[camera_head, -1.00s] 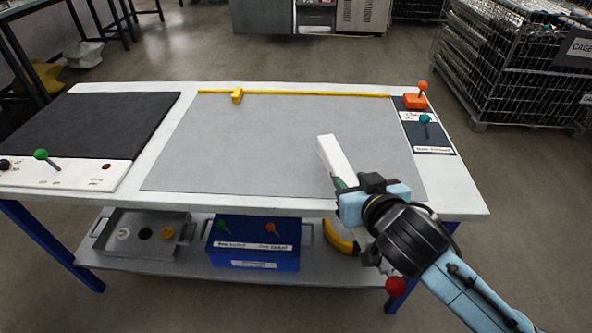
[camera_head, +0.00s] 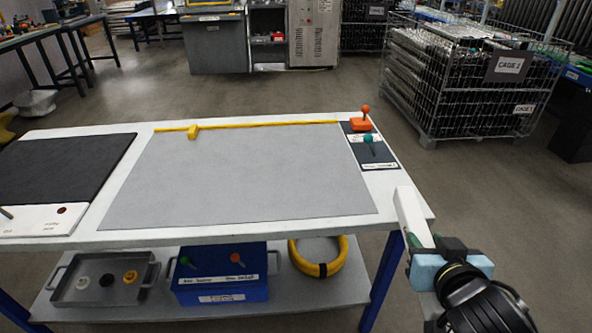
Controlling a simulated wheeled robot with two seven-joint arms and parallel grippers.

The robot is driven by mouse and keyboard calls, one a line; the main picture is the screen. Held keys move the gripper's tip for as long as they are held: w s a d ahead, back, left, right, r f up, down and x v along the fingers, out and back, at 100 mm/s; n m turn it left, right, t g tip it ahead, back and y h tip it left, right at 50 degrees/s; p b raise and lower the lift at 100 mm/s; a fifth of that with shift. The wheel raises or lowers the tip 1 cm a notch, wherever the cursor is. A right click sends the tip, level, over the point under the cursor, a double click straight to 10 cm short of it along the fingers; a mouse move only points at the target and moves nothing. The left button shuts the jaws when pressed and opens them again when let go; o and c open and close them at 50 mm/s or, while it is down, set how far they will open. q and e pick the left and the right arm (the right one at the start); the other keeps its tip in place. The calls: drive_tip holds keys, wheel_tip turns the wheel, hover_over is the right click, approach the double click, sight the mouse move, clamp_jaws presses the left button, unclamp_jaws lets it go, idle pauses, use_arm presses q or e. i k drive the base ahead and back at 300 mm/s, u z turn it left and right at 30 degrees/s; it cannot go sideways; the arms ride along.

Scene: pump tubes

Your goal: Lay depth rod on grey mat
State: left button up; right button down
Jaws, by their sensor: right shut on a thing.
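A yellow rod with a small sliding block, which looks like the depth rod (camera_head: 265,125), lies along the far edge of the grey mat (camera_head: 240,180). The rest of the mat is bare. My right gripper (camera_head: 440,246) is at the lower right, by the table's right front corner. It is shut on a white, bar-shaped thing (camera_head: 412,215) with a green part near the jaws. The bar points up and away and covers part of the table corner. The gripper is well apart from the rod. My left gripper is out of view.
A black mat (camera_head: 60,165) lies on the table's left. An orange block with a knob (camera_head: 361,123) and a teal knob (camera_head: 369,140) stand on a dark board at the right. A grey tray (camera_head: 105,280), blue box (camera_head: 221,277) and yellow ring (camera_head: 318,269) are on the lower shelf.

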sight(243, 155)
drive_tip(key=z, duration=0.15)
drive_tip(key=i, duration=0.65)
drive_tip(key=u, duration=0.85)
drive_tip(key=i, duration=0.5)
